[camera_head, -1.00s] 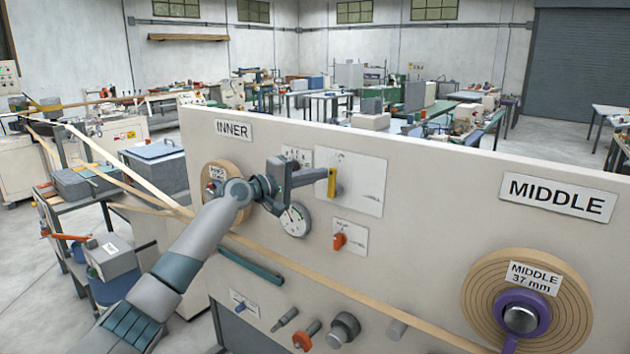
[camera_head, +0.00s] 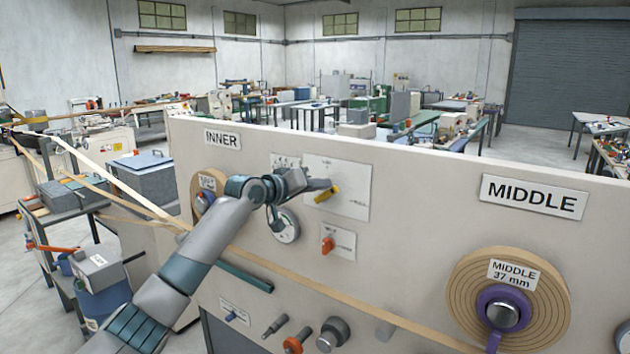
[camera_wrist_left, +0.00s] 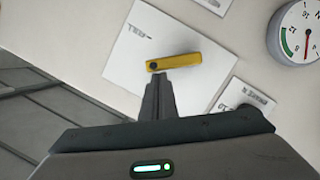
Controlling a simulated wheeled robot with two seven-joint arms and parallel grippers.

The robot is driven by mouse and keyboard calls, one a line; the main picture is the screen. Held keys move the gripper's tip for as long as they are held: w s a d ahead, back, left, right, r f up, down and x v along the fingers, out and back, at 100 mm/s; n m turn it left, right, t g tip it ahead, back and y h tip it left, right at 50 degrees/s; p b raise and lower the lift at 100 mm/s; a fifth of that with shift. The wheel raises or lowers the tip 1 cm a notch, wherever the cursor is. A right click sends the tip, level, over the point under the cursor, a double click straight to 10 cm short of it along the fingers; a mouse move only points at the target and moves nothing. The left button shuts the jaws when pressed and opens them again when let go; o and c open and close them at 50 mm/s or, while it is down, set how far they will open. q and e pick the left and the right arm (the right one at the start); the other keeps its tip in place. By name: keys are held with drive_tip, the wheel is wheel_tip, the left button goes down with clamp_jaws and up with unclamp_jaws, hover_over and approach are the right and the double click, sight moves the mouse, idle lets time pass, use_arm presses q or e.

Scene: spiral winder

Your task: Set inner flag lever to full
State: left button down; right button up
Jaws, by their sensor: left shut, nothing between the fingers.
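The yellow flag lever (camera_head: 327,194) sits on a white plate (camera_head: 350,172) on the panel's inner section, right of the INNER sign (camera_head: 222,139). It is tilted in the head view, its right end higher. The left wrist view shows the whole yellow lever (camera_wrist_left: 190,62), with a dark round spot at one end. My left gripper (camera_head: 322,185) is shut and empty, its fingertips right at the lever. In the left wrist view the shut fingertips (camera_wrist_left: 158,76) lie close to the dark-spotted end; I cannot tell whether they touch.
A round gauge (camera_head: 286,226) is partly behind my left wrist. An orange-red knob (camera_head: 328,245) sits below the lever plate. A tan strip (camera_head: 330,287) crosses the panel toward the MIDDLE roll (camera_head: 465,310). Knobs line the lower panel.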

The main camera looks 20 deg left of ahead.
use_arm(q)
drive_tip(key=d+m, duration=0.1)
drive_tip(key=d+f+m+y+p, duration=0.1)
drive_tip(key=m, duration=0.1)
drive_tip(key=shift+s+f+m, duration=0.2)
drive_tip(key=shift+s+m, duration=0.1)
drive_tip(key=shift+s, duration=0.05)
drive_tip(key=shift+s+d+f+m+y, duration=0.1)
drive_tip(key=shift+d+f+m+y, duration=0.1)
drive_tip(key=shift+f+m+y, duration=0.35)
drive_tip(key=shift+s+d+f+m+y, duration=0.1)
drive_tip(key=shift+d+f+m+y, duration=0.1)
drive_tip(key=shift+m, duration=0.55)
use_arm(e)
drive_tip(key=shift+s+r, duration=0.1)
drive_tip(key=shift+r, duration=0.65)
drive_tip(key=shift+r, duration=0.1)
